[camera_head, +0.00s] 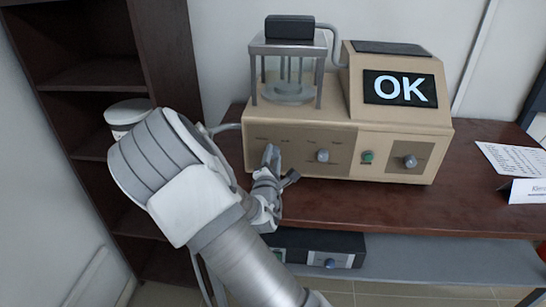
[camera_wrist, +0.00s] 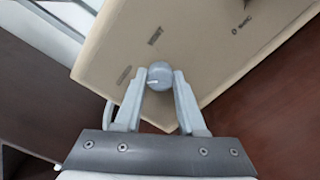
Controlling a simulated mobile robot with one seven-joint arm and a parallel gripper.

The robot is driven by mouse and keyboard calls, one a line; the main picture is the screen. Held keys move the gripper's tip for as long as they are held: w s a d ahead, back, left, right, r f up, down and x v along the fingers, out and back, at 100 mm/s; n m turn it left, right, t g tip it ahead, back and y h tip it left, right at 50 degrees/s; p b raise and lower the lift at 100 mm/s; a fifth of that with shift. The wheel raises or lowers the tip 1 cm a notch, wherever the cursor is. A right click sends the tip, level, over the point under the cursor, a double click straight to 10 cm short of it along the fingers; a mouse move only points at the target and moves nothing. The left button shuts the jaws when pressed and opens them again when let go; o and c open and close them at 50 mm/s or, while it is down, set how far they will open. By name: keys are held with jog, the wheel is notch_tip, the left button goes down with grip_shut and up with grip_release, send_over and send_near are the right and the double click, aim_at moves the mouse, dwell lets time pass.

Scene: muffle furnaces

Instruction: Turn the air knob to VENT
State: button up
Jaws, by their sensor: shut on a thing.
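The air knob (camera_wrist: 159,74) is a round grey knob on the beige front panel. In the wrist view it sits between my fingertips (camera_wrist: 159,82), which are shut on it from both sides. A short white mark on the knob points to the left in that view. Two small labels lie near it, one to its left (camera_wrist: 124,75) and one above it (camera_wrist: 155,36); both are too blurred to read surely. In the head view my gripper (camera_head: 270,158) is at the left end of the panel and hides the knob.
The beige machine (camera_head: 290,133) stands on a dark red table (camera_head: 400,205). It has a second knob (camera_head: 323,156), a green button (camera_head: 367,156), a right knob (camera_head: 410,161) and a screen (camera_head: 399,88) reading OK. A glass chamber (camera_head: 289,80) is on top. A dark shelf (camera_head: 165,50) stands left.

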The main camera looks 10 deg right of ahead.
grip_shut()
jog(key=m+b, duration=0.2)
jog(key=m, duration=0.1)
jog(key=shift+f+m, duration=0.15)
jog(key=shift+m, duration=0.25)
jog(key=m+b, duration=0.3)
jog(key=m, duration=0.2)
jog(key=m+b, duration=0.4)
jog(key=m, duration=0.1)
jog(key=shift+m, duration=0.4)
jog(key=shift+m+b, duration=1.15)
jog(key=shift+m, duration=0.55)
jog(key=o, duration=1)
grip_release()
